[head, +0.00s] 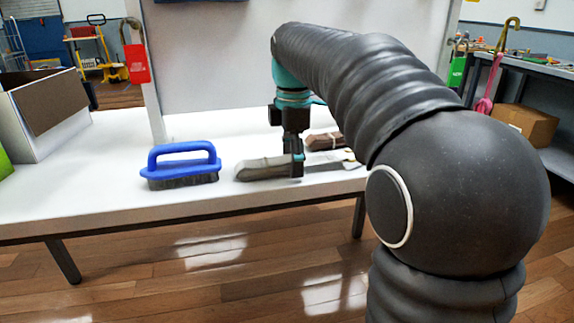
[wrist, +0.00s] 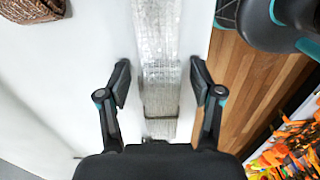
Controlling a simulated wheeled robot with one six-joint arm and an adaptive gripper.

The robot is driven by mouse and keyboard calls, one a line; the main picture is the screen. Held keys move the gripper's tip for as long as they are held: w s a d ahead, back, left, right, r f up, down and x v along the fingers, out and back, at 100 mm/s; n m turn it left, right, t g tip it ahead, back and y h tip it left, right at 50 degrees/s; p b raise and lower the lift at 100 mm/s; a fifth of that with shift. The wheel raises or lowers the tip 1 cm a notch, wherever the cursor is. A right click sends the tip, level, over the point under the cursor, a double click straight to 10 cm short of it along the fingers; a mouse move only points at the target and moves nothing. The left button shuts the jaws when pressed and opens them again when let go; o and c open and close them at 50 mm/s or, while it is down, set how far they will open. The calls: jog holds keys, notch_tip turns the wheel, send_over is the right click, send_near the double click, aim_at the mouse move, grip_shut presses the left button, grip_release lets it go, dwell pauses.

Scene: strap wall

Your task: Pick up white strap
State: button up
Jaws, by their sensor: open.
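The white strap (wrist: 157,60) is a folded, greyish-white bundle with a dark band near its lower end in the wrist view. In the head view the strap (head: 262,169) lies on the white table, right of the blue brush. My gripper (wrist: 160,85) is open, with one finger on each side of the strap; a strip of white table shows between the left finger and the strap. In the head view my gripper (head: 294,160) points down at the strap's right part and hides some of it. I cannot tell how high the fingertips are above the table.
A blue-handled brush (head: 181,165) stands left of the strap. A brown bundle (head: 325,141) lies behind it; it also shows in the wrist view (wrist: 32,8). The table's front edge (head: 120,222) runs close to the strap. A white box (head: 45,112) stands at the far left.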

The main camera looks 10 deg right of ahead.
grip_shut()
